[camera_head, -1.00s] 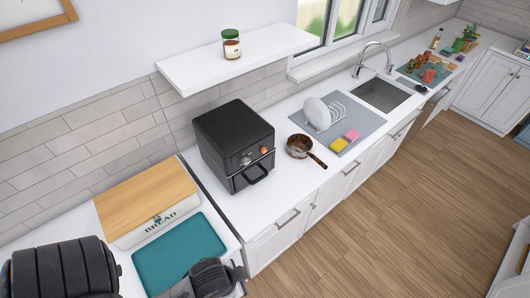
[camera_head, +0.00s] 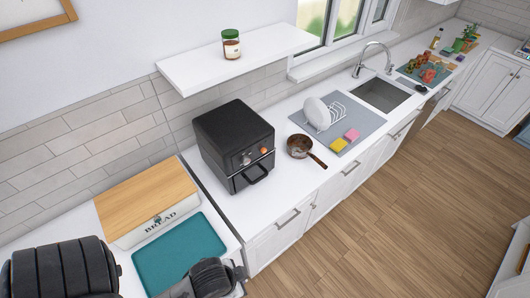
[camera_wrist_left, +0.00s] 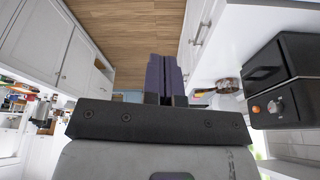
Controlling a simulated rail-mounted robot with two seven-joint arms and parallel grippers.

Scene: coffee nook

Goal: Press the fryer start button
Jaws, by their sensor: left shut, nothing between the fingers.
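The black fryer (camera_head: 222,126) stands on the white counter in the head view. Its front panel carries a silver round control (camera_head: 246,160) and an orange one (camera_head: 264,150), above a handle. I cannot tell which is the start button. In the left wrist view the fryer (camera_wrist_left: 290,50) appears turned at the right edge, with the orange control (camera_wrist_left: 272,107) visible. My left gripper (camera_wrist_left: 165,62) is shut and empty, apart from the fryer and to its left in that view. Its fingertips do not show in the head view. My right gripper is not in view.
A bread box (camera_head: 160,222) and teal mat (camera_head: 180,254) lie left of the fryer. A brown pan (camera_head: 298,146) stands right of it, then a drying mat (camera_head: 368,121) with a plate rack. A white shelf (camera_head: 200,72) hangs above. The floor before the cabinets is clear.

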